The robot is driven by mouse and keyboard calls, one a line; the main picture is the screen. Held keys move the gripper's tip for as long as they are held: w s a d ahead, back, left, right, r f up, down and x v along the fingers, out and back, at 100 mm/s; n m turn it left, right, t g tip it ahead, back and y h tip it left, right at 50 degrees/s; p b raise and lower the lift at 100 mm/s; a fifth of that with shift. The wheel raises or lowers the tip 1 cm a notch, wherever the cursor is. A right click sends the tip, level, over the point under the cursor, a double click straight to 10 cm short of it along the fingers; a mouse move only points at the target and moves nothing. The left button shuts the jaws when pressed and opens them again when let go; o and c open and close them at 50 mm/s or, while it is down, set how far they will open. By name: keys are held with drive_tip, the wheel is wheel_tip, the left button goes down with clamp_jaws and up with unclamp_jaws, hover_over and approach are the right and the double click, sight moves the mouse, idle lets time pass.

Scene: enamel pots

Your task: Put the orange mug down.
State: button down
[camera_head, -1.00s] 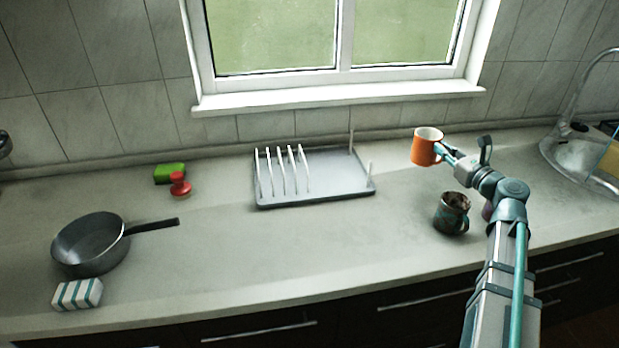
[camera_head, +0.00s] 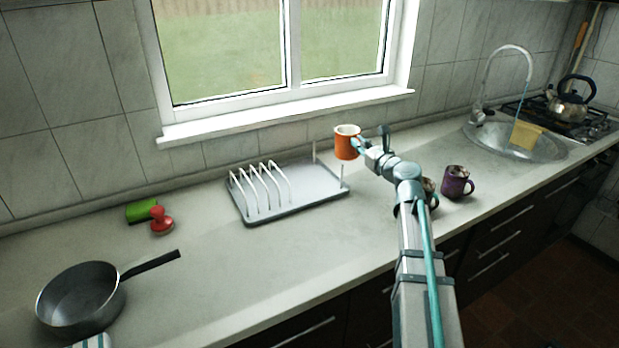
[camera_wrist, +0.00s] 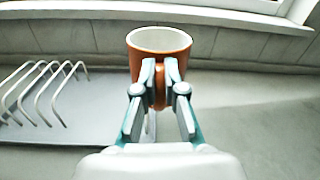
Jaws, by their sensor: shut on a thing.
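The orange mug (camera_head: 346,146), with a white inside, is upright in my gripper (camera_head: 361,147). My gripper is shut on it, at the side facing my arm. In the head view the mug appears by the right back corner of the dish rack (camera_head: 243,214). In the wrist view the mug (camera_wrist: 160,42) is ahead between the fingertips of my gripper (camera_wrist: 160,66), with the rack (camera_wrist: 90,140) to its left and below. It looks held above the counter; the exact height is hard to tell. My fingers hide part of the mug's near side.
A purple mug (camera_head: 455,183) stands right of my arm, with another dark mug (camera_head: 430,190) partly hidden behind the arm. The sink (camera_head: 545,150) is further right. A red knobbed thing (camera_head: 161,221), green sponge (camera_head: 141,211) and pan (camera_head: 80,298) are left. Counter in front of the rack is clear.

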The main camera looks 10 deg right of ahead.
drive_tip(key=shift+w+a+f+b, duration=0.15)
drive_tip(key=shift+w+a+f, duration=0.8)
drive_tip(key=shift+a+f, duration=1.05)
drive_tip(key=shift+w+a+f+b, duration=0.2)
drive_tip(key=shift+w+a+f, duration=0.75)
drive_tip(key=shift+a+f, duration=1)
drive_tip(key=shift+w+a+f+b, duration=0.15)
drive_tip(key=shift+w+a+f, duration=0.8)
drive_tip(key=shift+a+f, duration=1)
drive_tip(key=shift+d+f, duration=0.25)
drive_tip(key=shift+f, duration=0.1)
drive_tip(key=c, duration=1.3)
unclamp_jaws()
drive_tip(key=shift+o, duration=0.2)
drive_tip(key=shift+r, duration=0.1)
drive_tip(key=b+v, duration=0.1)
drive_tip(key=v, duration=1.1)
